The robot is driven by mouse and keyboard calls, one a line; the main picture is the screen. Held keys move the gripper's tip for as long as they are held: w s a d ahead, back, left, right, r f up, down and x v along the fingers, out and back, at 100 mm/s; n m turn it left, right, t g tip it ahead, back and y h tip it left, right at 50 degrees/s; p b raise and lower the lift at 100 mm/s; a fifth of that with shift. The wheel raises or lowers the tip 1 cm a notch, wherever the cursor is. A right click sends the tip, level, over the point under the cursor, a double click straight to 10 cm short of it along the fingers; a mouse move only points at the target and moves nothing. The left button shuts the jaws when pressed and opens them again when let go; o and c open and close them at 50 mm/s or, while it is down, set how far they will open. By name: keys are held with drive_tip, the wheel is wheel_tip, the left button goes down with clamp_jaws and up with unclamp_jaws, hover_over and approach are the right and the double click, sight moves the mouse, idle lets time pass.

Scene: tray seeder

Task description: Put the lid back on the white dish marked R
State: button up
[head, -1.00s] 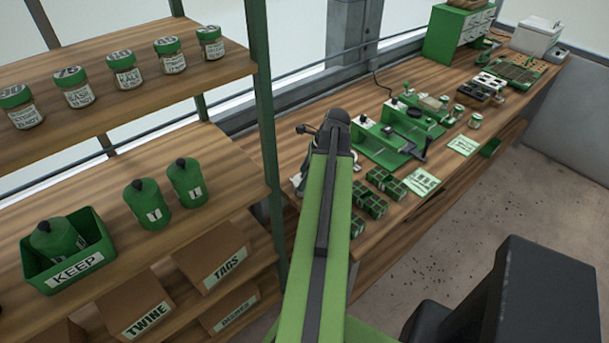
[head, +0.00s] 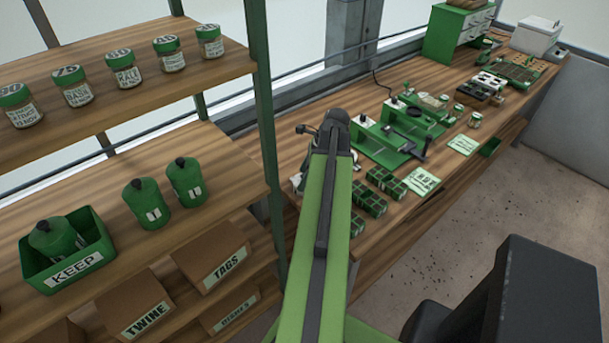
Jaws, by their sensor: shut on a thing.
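My green arm reaches forward over the near left part of the bench (head: 278,150). Its far end hides whatever lies behind it, and my gripper's fingertips do not show. Pale, whitish bits (head: 296,181) show at the left edge of my arm, low over the bench; I cannot tell what they belong to. I cannot make out a white dish marked R or its lid.
Green seeder stations (head: 380,145) stand right of my arm, with dark green cell blocks (head: 369,199) and a printed card (head: 422,181) in front. At left, a shelf holds jars (head: 123,68), green bottles (head: 147,203) and a KEEP bin (head: 68,265).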

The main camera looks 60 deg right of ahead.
idle(0.3)
drive_tip(key=o, duration=1.4)
drive_tip(key=shift+o, duration=0.6)
wheel_tip(320, 180, up, 7)
drive_tip(key=p, duration=0.7)
drive_tip(key=shift+c, duration=0.4)
clamp_jaws()
drive_tip(key=shift+f, duration=0.15)
